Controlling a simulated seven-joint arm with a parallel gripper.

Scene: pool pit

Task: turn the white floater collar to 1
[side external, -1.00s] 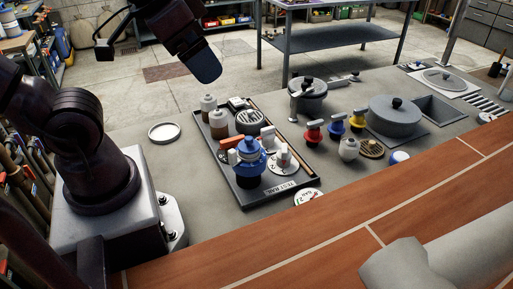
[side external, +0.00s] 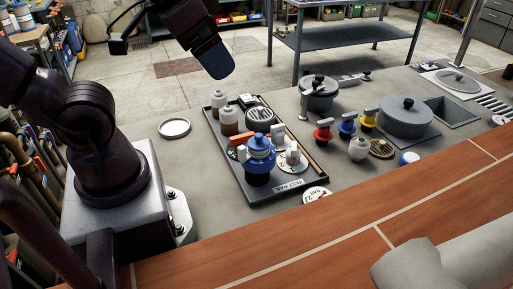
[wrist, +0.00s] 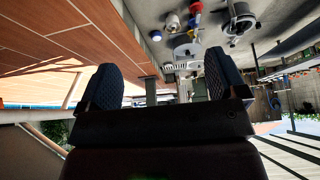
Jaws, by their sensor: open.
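The tray (side external: 228,168) marked TEST RAIL stands on the grey deck. In it, at the front right, a white piece with an upright tab (side external: 292,155) sits on a pale round dial; I take this as the white floater collar. My gripper (side external: 219,73) hangs well above and behind the tray, apart from everything. In the wrist view its two fingers (wrist: 162,84) are spread with nothing between them. I cannot make out the white collar there.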

